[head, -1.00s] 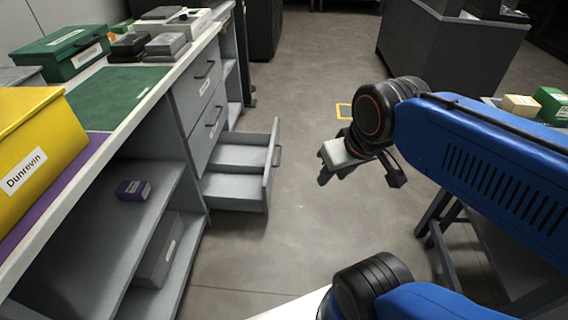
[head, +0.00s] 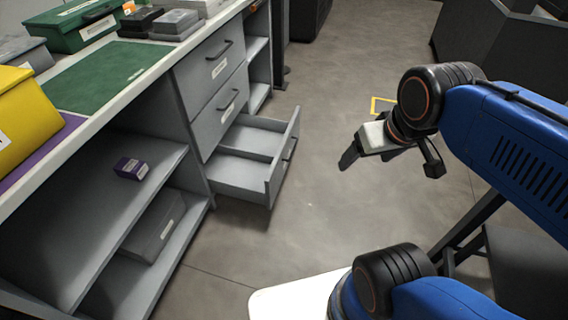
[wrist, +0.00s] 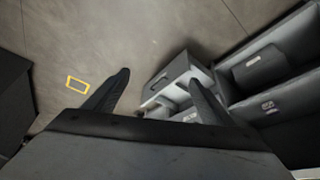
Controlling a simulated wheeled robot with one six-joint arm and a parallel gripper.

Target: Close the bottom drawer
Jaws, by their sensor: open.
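The bottom drawer (head: 240,181) is grey and pulled out of the cabinet on the left in the head view. It looks empty, with a divider inside, and a dark handle on its front panel (head: 284,160). Two closed drawers are above it. My gripper (head: 350,160) is to the right of the drawer front, apart from it, over open floor. In the wrist view my gripper (wrist: 160,82) has its two dark fingers spread with nothing between them. The open drawer (wrist: 178,80) shows between and beyond the fingers, nearer the right one.
The bench top holds a green mat (head: 100,75), a yellow box (head: 28,110) and a green case (head: 75,22). A purple box (head: 131,168) and a grey box (head: 153,232) sit on the shelves. The floor (head: 310,215) before the drawer is clear, with a yellow outline (head: 380,104) beyond.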

